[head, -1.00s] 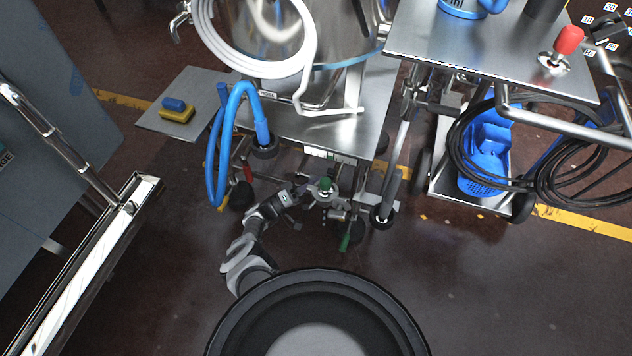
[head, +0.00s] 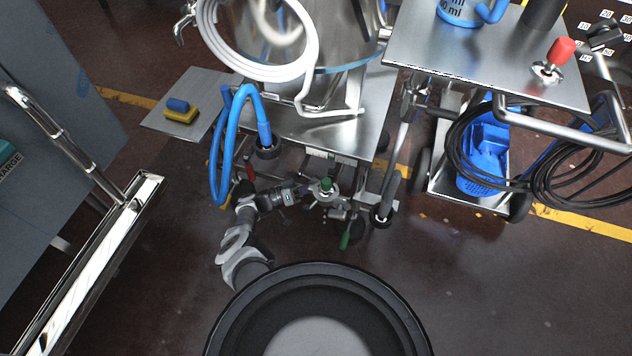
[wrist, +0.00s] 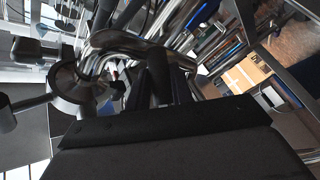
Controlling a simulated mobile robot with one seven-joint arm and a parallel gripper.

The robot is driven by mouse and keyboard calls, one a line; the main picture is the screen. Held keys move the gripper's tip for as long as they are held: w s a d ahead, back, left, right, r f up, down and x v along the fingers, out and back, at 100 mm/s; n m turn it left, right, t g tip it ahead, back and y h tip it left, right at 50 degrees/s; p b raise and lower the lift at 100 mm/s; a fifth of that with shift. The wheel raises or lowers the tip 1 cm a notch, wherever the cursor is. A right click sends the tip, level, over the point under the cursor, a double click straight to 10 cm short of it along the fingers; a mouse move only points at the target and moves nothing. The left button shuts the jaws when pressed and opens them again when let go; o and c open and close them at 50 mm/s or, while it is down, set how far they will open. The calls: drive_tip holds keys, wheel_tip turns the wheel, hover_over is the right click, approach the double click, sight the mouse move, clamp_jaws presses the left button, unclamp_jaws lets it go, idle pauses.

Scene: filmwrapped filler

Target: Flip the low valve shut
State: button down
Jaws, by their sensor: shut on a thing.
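Low under the steel tank's table is a cluster of metal valve fittings, with a green knob (head: 326,184) on top and a green lever (head: 345,240) hanging at its lower right. My gripper (head: 306,194) reaches in from the left and meets the fittings just left of the green knob. It is shut on a part of the valve; the jaws look small and dark, so I cannot tell which part. In the wrist view, my dark gripper (wrist: 160,82) is against bent metal pipework (wrist: 125,42), and the gripped part is largely hidden.
A blue hose (head: 219,150) loops down left of the valve, near a red handle (head: 250,172). A table leg with a caster (head: 382,216) stands close on the right. A cart (head: 480,60) with coiled black cable is further right. The floor in front is open.

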drive_tip(key=c, duration=1.5)
unclamp_jaws()
drive_tip(key=shift+b+v, duration=2.05)
drive_tip(key=shift+v, duration=4.85)
drive_tip(key=shift+o, duration=0.3)
drive_tip(key=shift+f, duration=0.1)
